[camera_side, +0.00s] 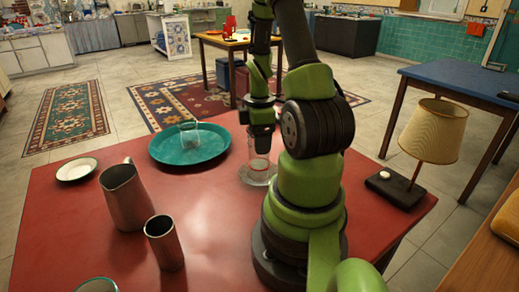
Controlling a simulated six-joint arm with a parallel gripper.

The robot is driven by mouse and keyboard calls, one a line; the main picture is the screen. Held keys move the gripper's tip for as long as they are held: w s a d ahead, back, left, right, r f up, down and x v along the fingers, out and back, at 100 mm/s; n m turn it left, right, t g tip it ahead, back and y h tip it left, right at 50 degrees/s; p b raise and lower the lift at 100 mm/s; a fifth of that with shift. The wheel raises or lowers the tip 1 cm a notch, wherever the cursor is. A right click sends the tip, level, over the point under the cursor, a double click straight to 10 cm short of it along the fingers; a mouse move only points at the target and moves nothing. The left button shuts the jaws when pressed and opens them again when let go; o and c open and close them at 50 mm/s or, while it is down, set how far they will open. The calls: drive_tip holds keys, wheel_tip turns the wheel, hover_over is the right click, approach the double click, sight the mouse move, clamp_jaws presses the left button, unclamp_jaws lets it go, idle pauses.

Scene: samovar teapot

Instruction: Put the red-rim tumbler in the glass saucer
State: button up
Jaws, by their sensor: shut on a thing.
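The clear tumbler (258,165) is small and see-through, with a faint reddish tint near its top. It is upright beneath my gripper (261,148), which points down and is shut on its upper part. The clear glass saucer (246,179) lies on the red table, left of my arm's base. The tumbler appears within the saucer's outline; I cannot tell whether its bottom touches the saucer. My arm hides part of the saucer's right side.
A teal tray (168,155) holds a clear glass cup (190,138). A white saucer (76,169), a metal pitcher (126,197) and a metal cup (164,243) stand left on the red table (215,235). A lamp (434,130) stands at right.

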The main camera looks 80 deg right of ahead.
drive_tip(key=shift+f, duration=1.5)
drive_tip(key=shift+f, duration=0.1)
drive_tip(key=o, duration=0.9)
